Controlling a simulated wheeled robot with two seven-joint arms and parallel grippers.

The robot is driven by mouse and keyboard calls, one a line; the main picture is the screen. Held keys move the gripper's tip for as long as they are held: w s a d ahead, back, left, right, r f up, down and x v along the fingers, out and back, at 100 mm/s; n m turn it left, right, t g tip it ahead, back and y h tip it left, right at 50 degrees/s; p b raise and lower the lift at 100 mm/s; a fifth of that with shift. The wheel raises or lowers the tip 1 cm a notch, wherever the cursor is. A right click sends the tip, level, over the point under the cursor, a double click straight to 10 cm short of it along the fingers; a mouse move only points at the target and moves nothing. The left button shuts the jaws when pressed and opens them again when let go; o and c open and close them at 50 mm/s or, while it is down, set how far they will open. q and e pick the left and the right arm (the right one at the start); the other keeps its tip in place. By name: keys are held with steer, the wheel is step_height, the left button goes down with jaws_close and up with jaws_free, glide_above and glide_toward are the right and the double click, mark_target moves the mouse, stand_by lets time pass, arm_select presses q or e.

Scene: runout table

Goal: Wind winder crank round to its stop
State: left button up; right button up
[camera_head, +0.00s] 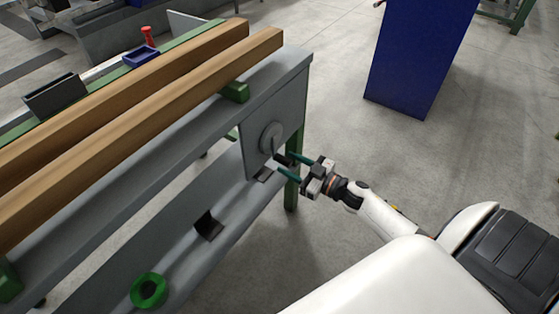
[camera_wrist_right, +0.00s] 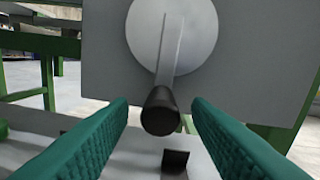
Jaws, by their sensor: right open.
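The winder crank has a round grey disc (camera_head: 270,137) on a grey plate at the near end of the table. It shows large in the right wrist view (camera_wrist_right: 196,35), with a flat arm hanging down to a black knob (camera_wrist_right: 160,112). In the head view the dark knob (camera_head: 283,159) is by my right fingertips. My right gripper (camera_head: 291,168) is open. In the right wrist view its two green fingers (camera_wrist_right: 158,118) stand on either side of the knob, with gaps showing. I cannot tell whether the knob lies fully between the fingertips. My left gripper is not in view.
Two long wooden beams (camera_head: 200,95) lie on the runout table (camera_head: 290,67). A green ring (camera_head: 148,290) and a dark bracket (camera_head: 209,226) are on the lower shelf. A blue cabinet (camera_head: 415,55) stands behind, with open floor before it.

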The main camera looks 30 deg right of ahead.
mark_target(276, 157)
steer(key=shift+x, duration=1.95)
jaws_close()
